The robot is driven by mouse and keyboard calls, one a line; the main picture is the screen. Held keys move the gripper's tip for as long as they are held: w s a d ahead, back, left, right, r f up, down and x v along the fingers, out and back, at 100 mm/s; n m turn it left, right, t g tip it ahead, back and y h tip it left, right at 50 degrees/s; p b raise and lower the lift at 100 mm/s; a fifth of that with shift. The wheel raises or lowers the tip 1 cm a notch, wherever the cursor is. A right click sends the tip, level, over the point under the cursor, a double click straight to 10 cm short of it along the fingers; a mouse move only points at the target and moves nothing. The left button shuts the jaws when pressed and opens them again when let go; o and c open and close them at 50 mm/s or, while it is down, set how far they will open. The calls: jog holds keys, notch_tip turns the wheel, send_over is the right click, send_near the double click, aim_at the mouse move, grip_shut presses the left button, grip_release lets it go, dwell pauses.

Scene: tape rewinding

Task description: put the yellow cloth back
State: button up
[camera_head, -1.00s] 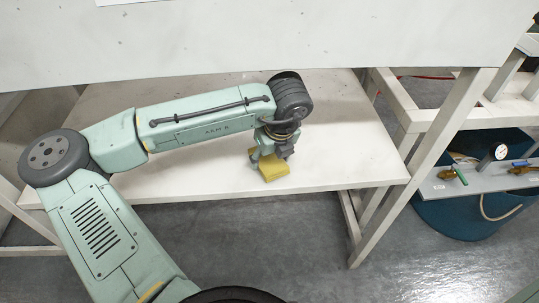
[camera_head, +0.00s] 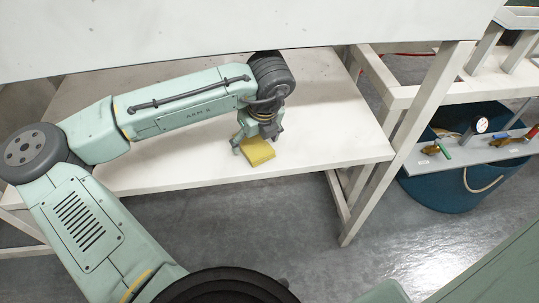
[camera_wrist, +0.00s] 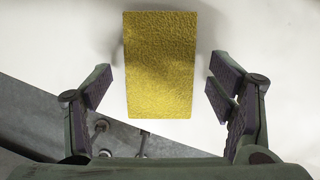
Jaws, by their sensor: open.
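The yellow cloth (camera_head: 258,152) is a folded, block-like rectangle lying on the white lower shelf (camera_head: 330,130) near its front edge. In the wrist view the cloth (camera_wrist: 158,62) shows whole at top centre, rough in texture. My gripper (camera_head: 256,143) is at the cloth in the head view. In the wrist view my gripper (camera_wrist: 160,95) is open, with one finger to the left and one to the right of the cloth's lower part. Gaps show between each finger and the cloth. Nothing is held. My wrist covers part of the shelf behind the cloth.
A white upper surface (camera_head: 200,30) overhangs the shelf above my arm. White frame legs (camera_head: 400,150) stand to the right. Beyond them are a blue tub (camera_head: 440,195) and a grey panel with a gauge and valves (camera_head: 470,150). Grey floor (camera_head: 270,220) lies in front.

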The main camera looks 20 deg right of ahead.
jog(key=s, duration=0.4)
jog(key=s+d+b, duration=0.1)
jog(key=s, duration=0.3)
jog(key=s+b, duration=0.1)
jog(key=s, duration=0.3)
jog(key=shift+s+d+r, duration=0.1)
jog(key=shift+d+r, duration=0.15)
